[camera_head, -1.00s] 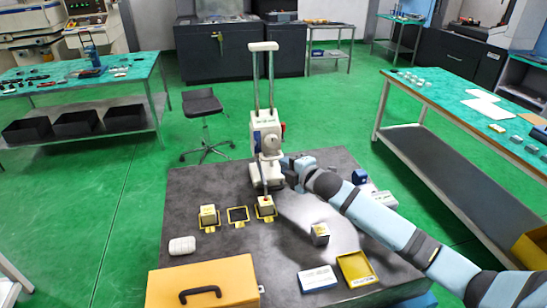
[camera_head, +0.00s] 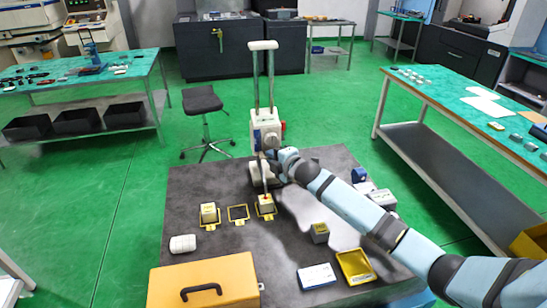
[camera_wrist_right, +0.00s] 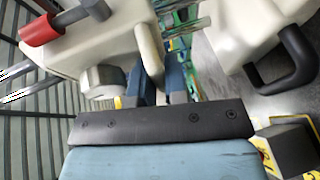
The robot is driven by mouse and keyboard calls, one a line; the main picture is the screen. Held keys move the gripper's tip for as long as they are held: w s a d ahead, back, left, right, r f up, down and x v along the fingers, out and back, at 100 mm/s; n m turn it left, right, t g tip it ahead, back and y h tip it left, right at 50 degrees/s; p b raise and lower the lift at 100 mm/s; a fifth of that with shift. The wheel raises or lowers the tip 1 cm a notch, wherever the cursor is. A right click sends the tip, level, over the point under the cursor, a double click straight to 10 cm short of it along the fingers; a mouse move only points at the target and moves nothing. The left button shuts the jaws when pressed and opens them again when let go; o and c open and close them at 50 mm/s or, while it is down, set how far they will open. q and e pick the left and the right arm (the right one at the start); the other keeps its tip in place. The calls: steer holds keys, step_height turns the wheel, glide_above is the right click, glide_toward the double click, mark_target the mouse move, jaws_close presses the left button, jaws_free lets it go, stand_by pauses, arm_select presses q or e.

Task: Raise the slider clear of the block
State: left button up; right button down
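The cream slider (camera_head: 264,128) sits on two upright rods under a white crossbar, and a round knob shows on its front. A thin cream upright piece reaches down from it toward the small block (camera_head: 266,201) in a yellow frame; whether the two touch is too small to tell. My right gripper (camera_head: 277,168) is at the right front of the machine, just below the slider body. In the right wrist view, the two blue fingers (camera_wrist_right: 158,84) stand on either side of a narrow cream grip (camera_wrist_right: 151,60) and appear closed on it. My left gripper is not in view.
An empty yellow frame (camera_head: 238,213) and another block (camera_head: 208,212) lie left of the machine. A grey block (camera_head: 319,232), a yellow tray (camera_head: 355,266) and an orange case (camera_head: 204,283) are on the dark table. Space above the slider is open up to the crossbar.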

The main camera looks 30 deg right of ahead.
mark_target(272, 141)
step_height(272, 141, up, 5)
steer(key=p, duration=0.4)
steer(key=shift+r, duration=0.15)
steer(key=shift+r+p, duration=0.25)
steer(key=shift+p, duration=0.1)
steer(key=c, duration=1.5)
jaws_free()
steer(key=shift+f, duration=0.1)
steer(key=shift+o, duration=0.2)
steer(key=b+v, duration=0.2)
steer(key=v, duration=1.1)
steer(key=shift+s, duration=0.35)
